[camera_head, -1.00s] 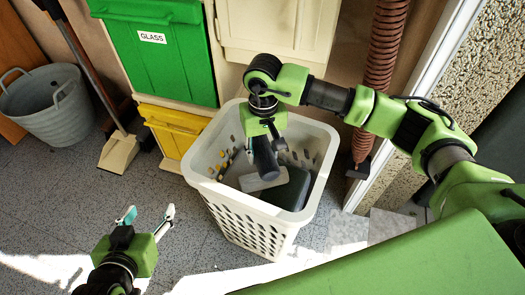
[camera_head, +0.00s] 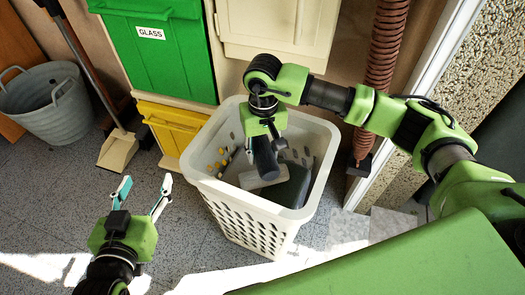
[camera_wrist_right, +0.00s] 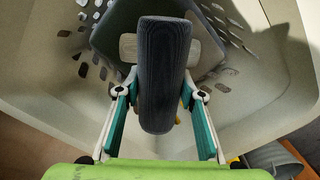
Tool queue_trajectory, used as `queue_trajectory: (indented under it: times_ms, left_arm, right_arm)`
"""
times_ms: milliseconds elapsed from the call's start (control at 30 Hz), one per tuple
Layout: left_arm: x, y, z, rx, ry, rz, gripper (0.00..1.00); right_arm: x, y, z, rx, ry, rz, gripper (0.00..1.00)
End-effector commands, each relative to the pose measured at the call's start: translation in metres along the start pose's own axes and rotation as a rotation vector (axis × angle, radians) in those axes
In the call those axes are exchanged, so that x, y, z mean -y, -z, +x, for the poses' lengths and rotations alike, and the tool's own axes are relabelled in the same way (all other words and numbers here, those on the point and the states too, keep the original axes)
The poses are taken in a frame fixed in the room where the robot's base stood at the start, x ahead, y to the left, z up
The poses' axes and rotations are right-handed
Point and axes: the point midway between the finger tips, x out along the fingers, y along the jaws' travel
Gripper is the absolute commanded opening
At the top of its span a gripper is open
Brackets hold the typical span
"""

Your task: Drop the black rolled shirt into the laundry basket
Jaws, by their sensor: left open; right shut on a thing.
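The black rolled shirt (camera_head: 264,157) hangs from my right gripper (camera_head: 268,138), over the mouth of the white laundry basket (camera_head: 252,217). In the right wrist view the dark roll (camera_wrist_right: 163,75) sits between the two fingers of my right gripper (camera_wrist_right: 160,98), which is shut on it. The basket's inner wall (camera_wrist_right: 270,95) surrounds the roll there. My left gripper (camera_head: 142,193) is open and empty, to the left of the basket and apart from it.
A dark grey-green item (camera_head: 290,187) lies inside the basket. A green GLASS bin (camera_head: 165,60) and a yellow bin (camera_head: 172,123) stand behind it. A dustpan (camera_head: 118,150) and grey bucket (camera_head: 47,103) are at left. The floor between is clear.

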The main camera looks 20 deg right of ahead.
Motion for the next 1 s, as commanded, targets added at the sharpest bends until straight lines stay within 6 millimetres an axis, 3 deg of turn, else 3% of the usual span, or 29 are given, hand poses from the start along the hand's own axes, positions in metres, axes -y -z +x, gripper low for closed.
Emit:
queue_trajectory:
  times_ms: [200, 233, 300, 667, 767, 1000]
  left_arm:
    - [0.0, 0.0, 0.0, 0.001, 0.0, 0.0, 0.56]
    - [0.0, 0.0, 0.0, 0.001, 0.0, 0.0, 0.56]
    - [0.0, -0.001, 0.0, 0.002, 0.0, -0.001, 0.56]
    - [0.0, 0.0, 0.0, 0.001, 0.0, 0.0, 0.56]
    - [0.0, 0.0, 0.0, 0.001, 0.0, 0.0, 0.56]
    - [0.0, 0.0, 0.0, 0.001, 0.0, 0.0, 0.56]
  right_arm:
    - [0.0, 0.0, 0.0, -0.001, 0.0, 0.0, 0.12]
    - [0.0, 0.0, 0.0, -0.001, 0.0, 0.0, 0.43]
    - [0.0, 0.0, 0.0, 0.0, 0.0, 0.0, 0.55]
    - [0.0, 0.0, -0.002, -0.001, 0.0, 0.0, 0.55]
    - [0.0, 0.001, -0.012, -0.002, 0.001, 0.0, 0.55]
    - [0.001, 0.002, -0.062, -0.005, 0.0, -0.001, 0.55]
